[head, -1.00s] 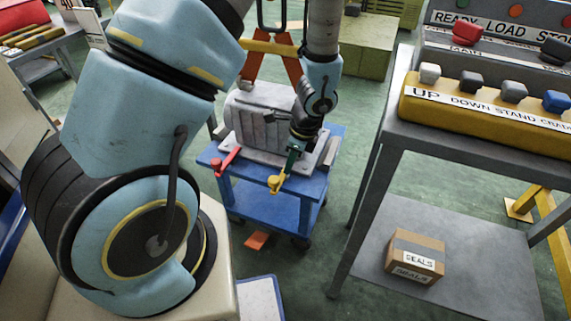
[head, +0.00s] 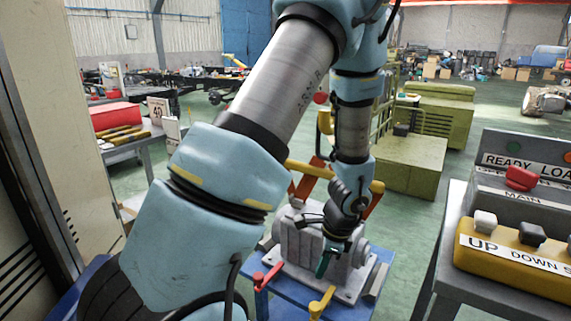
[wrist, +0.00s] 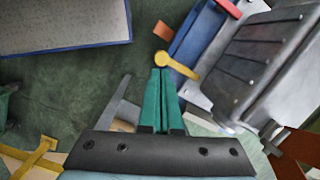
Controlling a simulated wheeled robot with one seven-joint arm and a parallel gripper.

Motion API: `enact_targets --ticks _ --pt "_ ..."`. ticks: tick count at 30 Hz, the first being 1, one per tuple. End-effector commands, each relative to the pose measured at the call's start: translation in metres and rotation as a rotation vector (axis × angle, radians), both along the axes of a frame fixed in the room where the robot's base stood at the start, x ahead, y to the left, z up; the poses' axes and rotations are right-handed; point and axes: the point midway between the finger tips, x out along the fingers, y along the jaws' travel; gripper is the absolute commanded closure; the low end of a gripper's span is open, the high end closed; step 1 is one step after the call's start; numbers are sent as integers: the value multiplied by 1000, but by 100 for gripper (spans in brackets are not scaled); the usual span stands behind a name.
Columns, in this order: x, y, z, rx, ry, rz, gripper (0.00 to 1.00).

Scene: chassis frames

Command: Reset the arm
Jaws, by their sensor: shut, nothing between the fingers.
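My arm, light blue and grey, fills the middle of the head view. My gripper (head: 322,266) hangs at its far end, in front of the grey ribbed casting on the blue cart. In the wrist view my gripper (wrist: 160,72) shows two green fingers side by side, shut, with nothing between them. The fingertips appear close to the round end of a yellow clamp handle (wrist: 150,60) on the cart; I cannot tell whether they touch it.
The blue cart (head: 288,291) bears the grey casting (head: 297,240), a red handle (head: 268,277) and a yellow handle (head: 322,302). A control stand with a yellow button box (head: 515,262) is at right. Green cabinets (head: 405,165) stand behind. Open green floor lies between.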

Motion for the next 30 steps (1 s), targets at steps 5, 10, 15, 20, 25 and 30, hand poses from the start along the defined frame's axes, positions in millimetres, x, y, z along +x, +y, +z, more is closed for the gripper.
enact_targets --ticks 5,10,15,20,25,30 --pt "16 71 86 -122 -76 609 100" --pt "6 127 146 -233 -127 1134 100" --pt "-9 159 179 -313 -153 1480 100" --pt "-16 169 189 -343 -158 1607 100" --pt "-16 169 189 -343 -159 1610 100" --pt "-16 169 189 -343 -159 1610 100"
